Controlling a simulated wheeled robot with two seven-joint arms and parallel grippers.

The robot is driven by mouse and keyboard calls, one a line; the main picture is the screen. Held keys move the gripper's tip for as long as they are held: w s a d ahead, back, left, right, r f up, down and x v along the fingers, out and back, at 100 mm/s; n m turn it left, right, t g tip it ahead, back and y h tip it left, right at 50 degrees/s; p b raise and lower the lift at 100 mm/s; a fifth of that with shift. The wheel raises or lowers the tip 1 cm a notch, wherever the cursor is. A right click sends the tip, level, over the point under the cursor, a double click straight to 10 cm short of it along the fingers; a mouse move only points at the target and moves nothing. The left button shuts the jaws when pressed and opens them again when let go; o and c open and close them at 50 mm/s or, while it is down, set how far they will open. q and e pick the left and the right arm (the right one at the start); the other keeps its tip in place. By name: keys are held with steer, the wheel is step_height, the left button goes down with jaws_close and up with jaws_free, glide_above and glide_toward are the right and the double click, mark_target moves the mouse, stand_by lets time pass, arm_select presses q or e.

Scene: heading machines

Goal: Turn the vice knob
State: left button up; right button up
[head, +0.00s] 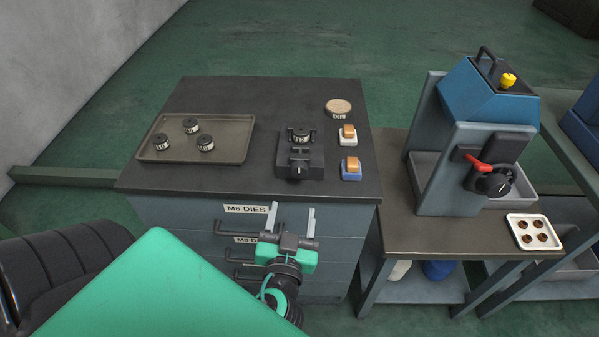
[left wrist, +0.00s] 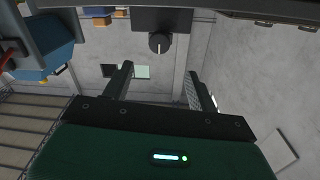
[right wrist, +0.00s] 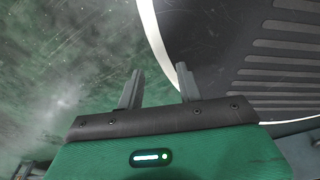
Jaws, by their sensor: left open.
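The small dark vice (head: 300,150) stands on the cabinet top, with a round die held between its jaws. Its black knob (head: 296,173) faces the front edge and carries a white pointer line. In the left wrist view the knob (left wrist: 160,42) shows above the fingers, below the vice body (left wrist: 175,18), its white line pointing down. My left gripper (head: 292,209) is open and empty in front of the cabinet, pointing toward the knob and apart from it. My right gripper (right wrist: 160,82) is open and empty in the right wrist view, away from the vice.
A tray (head: 241,158) with three dies lies left of the vice. A blue machine (head: 490,95) stands on the right-hand bench.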

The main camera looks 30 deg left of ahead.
arm_select(q)
steer(key=p, duration=0.3)
glide_toward(299, 173)
steer(key=x, duration=0.3)
steer(key=p+x, duration=0.1)
steer(key=x, duration=0.4)
steer(key=shift+r+p, duration=0.2)
steer(key=shift+p, duration=0.2)
steer(key=shift+w+a+f, duration=0.15)
steer(key=shift+w+a, duration=0.1)
steer(key=shift+w, duration=0.25)
arm_select(e)
steer(key=shift+s+d+r, duration=0.15)
steer(key=shift+s+r, duration=0.85)
steer(key=shift+s, duration=0.05)
steer(key=shift+s+d+r, duration=0.15)
steer(key=shift+s+r, duration=0.85)
arm_select(q)
steer(key=c, duration=1)
